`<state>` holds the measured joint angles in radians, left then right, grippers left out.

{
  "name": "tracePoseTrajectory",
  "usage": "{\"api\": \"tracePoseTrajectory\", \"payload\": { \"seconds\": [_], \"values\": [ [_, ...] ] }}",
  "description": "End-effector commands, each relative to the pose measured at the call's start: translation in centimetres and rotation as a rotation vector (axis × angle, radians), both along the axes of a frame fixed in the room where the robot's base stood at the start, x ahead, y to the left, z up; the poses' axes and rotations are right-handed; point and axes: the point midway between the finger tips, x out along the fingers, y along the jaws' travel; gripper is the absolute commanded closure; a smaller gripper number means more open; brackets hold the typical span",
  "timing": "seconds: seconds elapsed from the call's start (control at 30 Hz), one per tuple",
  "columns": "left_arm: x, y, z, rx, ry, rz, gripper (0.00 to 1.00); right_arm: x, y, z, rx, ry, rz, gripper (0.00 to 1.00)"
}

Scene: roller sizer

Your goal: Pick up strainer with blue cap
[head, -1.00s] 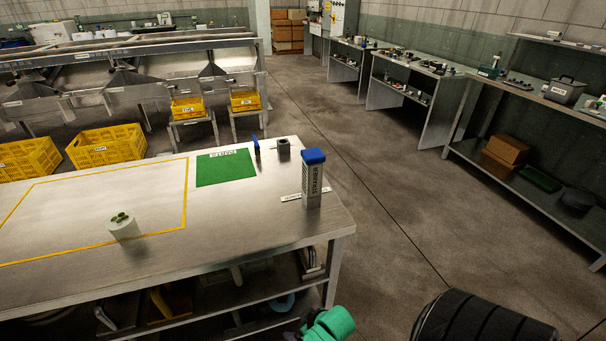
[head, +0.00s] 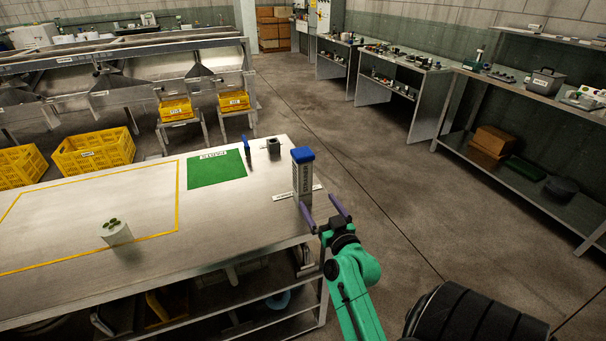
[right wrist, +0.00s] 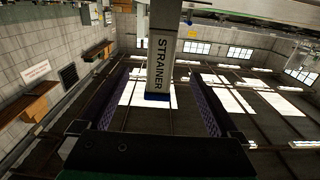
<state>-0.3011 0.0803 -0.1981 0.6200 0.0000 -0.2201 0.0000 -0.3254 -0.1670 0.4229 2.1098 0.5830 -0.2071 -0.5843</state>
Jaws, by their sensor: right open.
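The strainer (head: 302,178) is a grey upright box with a blue cap (head: 302,154), standing near the right end of the steel table (head: 250,215). My right gripper (head: 323,217) is open, its two purple fingers just in front and to the right of the strainer's lower part. In the right wrist view the strainer (right wrist: 162,60), lettered STRAINER, appears between the spread fingers, with its blue cap (right wrist: 157,97) towards the palm side of the picture. I cannot tell if a finger touches it. My left gripper is out of view.
A white label strip lies at the strainer's base. A dark grey cup (head: 273,147), a small blue item (head: 247,146) and a green mat (head: 217,170) are further back. The floor right of the table is clear.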

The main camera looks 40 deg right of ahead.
Motion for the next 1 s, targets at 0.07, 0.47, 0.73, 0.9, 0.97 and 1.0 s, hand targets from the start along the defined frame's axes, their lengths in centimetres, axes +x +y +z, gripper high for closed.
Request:
{"api": "tracePoseTrajectory", "payload": {
  "seconds": [0.07,0.47,0.73,0.9,0.97,1.0],
  "values": [
    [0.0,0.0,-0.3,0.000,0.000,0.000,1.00,2.0,-0.7,0.1,0.000,-0.005,0.000,0.03],
    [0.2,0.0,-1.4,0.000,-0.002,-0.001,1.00,8.3,-2.8,0.1,0.002,-0.002,0.002,0.03],
    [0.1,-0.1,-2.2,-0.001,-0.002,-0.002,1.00,11.6,-4.0,0.2,0.001,0.002,0.004,0.03],
    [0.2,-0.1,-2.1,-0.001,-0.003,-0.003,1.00,11.6,-4.0,0.2,0.000,0.003,0.004,0.06],
    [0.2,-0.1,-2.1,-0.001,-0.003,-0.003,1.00,11.6,-4.0,0.2,0.000,0.003,0.004,0.29],
    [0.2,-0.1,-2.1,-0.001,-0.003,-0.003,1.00,11.6,-4.0,0.2,0.000,0.003,0.004,0.45]
  ]
}}
